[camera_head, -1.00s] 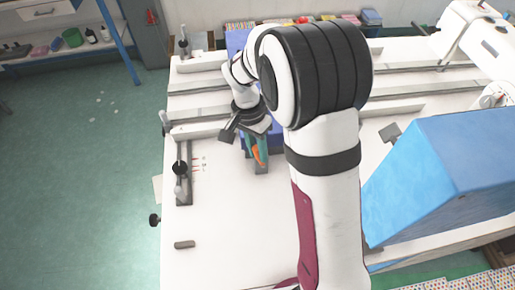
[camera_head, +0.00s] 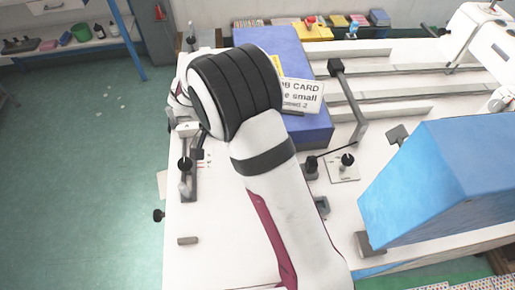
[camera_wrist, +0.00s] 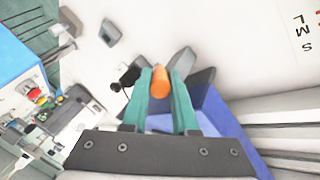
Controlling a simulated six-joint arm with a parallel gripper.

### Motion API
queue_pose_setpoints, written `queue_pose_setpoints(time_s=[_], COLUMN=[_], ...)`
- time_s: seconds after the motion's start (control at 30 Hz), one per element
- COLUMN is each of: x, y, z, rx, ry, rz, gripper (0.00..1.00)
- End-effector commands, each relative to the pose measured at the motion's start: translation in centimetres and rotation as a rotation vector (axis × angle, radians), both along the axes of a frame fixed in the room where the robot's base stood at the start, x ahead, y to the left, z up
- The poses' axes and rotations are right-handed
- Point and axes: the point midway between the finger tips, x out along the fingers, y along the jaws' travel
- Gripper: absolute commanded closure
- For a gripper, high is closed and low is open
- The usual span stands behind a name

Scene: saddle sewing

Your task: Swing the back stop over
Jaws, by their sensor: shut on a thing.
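My gripper (camera_wrist: 160,90) shows in the wrist view with teal fingers, shut on an orange cylinder (camera_wrist: 160,83). Dark grey parts show just beyond the fingertips; I cannot tell if they join the cylinder. In the head view my own arm hides the gripper, near the table's left side. A grey bar with a dark block at its end (camera_head: 335,67) stands right of the blue box; it may be the back stop, but I cannot be sure. A black knob (camera_head: 347,159) sits on a white plate near it.
The blue box (camera_head: 313,128) bears a job card (camera_head: 301,95). A slotted guide with a black knob (camera_head: 184,164) lies at the table's left edge. A large blue sloped block (camera_head: 440,175) stands at the right. The white table's front left is mostly clear.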

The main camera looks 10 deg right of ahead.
Motion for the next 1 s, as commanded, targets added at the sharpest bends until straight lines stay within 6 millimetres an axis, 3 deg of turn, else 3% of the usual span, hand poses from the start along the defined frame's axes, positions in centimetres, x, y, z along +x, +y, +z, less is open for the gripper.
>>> queue_pose_setpoints(time_s=[0.5,1.0], x=[0.0,0.0], y=[1.6,1.8], z=[-1.8,-2.2], rx=[-0.348,-0.432], ry=[-0.001,0.001], rz=[0.000,0.001], gripper=[1.00,1.00])
